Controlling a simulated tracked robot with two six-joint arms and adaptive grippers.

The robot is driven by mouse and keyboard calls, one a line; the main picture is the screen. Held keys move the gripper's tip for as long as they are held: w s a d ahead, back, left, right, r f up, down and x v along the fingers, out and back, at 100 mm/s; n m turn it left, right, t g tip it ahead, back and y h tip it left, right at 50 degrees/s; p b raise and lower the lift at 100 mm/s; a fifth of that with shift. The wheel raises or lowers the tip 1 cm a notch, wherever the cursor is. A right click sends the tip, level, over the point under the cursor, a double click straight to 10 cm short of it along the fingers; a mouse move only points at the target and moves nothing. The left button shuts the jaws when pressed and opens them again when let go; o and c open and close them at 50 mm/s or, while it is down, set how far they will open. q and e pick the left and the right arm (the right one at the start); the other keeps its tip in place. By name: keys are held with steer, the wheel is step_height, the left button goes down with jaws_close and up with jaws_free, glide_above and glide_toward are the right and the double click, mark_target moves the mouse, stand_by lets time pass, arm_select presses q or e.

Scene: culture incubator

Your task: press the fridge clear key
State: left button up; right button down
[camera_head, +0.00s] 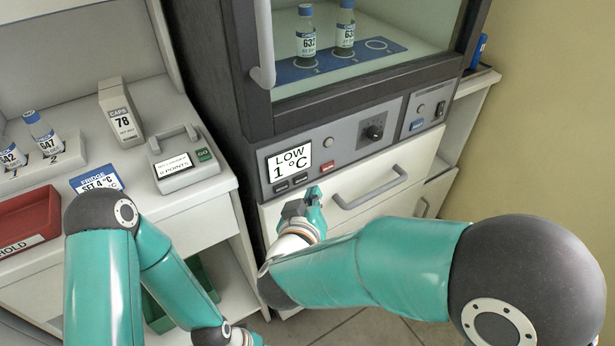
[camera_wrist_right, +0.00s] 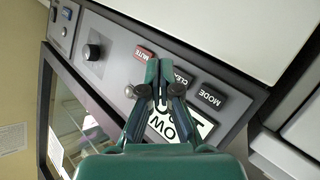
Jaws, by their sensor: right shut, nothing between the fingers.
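The fridge's front panel (camera_head: 345,145) carries a display (camera_head: 289,164) reading LOW 1 °C. Below it are two dark keys and a red key. In the right wrist view the dark clear key (camera_wrist_right: 182,78) lies between the red mute key (camera_wrist_right: 145,54) and the mode key (camera_wrist_right: 210,97). My right gripper (camera_head: 314,194) is shut and empty, just below and in front of these keys. In the wrist view its fingertips (camera_wrist_right: 160,66) overlap the clear key's edge near mute; I cannot tell whether they touch. My left arm comes in at lower left, its gripper out of view.
A dial (camera_head: 374,131) and a blue key (camera_head: 416,125) are farther right on the panel. A drawer handle (camera_head: 370,190) sticks out beneath it. Vials stand behind the fridge glass. The left bench holds a red tray (camera_head: 28,222) and a caps box (camera_head: 120,115).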

steer(key=shift+w+a, duration=0.45)
steer(key=shift+w, duration=0.15)
stand_by(1.1)
steer(key=shift+w+a+r+p, duration=0.15)
steer(key=shift+w+p, duration=0.05)
steer(key=shift+p, duration=0.35)
steer(key=shift+a, duration=0.1)
steer(key=shift+w+a+p, duration=0.2)
steer(key=shift+w+p, duration=0.1)
steer(key=shift+w, duration=0.05)
steer(key=shift+s+d, duration=0.1)
steer(key=shift+s, duration=0.05)
stand_by(0.5)
steer(key=shift+s+d, duration=0.35)
steer(key=shift+s, duration=0.15)
